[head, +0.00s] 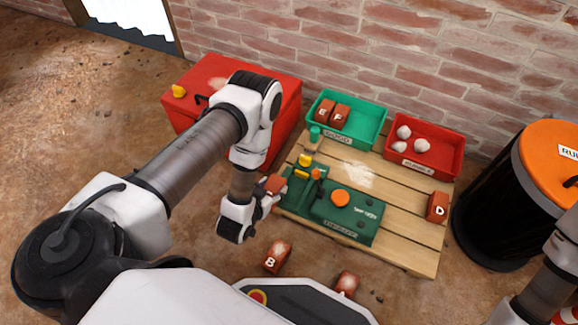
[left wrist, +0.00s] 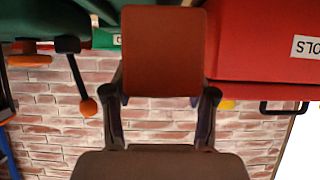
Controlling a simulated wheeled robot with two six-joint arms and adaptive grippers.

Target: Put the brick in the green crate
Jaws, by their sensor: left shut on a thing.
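My left gripper (head: 268,194) is shut on a reddish brick (head: 275,184), left of the green machine. In the left wrist view the held brick (left wrist: 163,50) sits between the two fingers (left wrist: 162,105); no letter shows on it. The green crate (head: 365,128) stands at the back of the wooden pallet, against the brick wall, and holds bricks E (head: 323,111) and F (head: 340,115). Brick D (head: 437,207) lies on the pallet's right side. Bricks B (head: 277,258) and A (head: 346,285) lie on the floor in front. My right gripper is out of view.
The green machine (head: 362,222) with an orange knob covers the pallet's front left. A red crate (head: 453,165) with pale lumps stands right of the green crate. A red toolbox (head: 288,115) is at left, an orange-lidded black bin (head: 500,215) at right. The pallet's middle right (head: 400,200) is clear.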

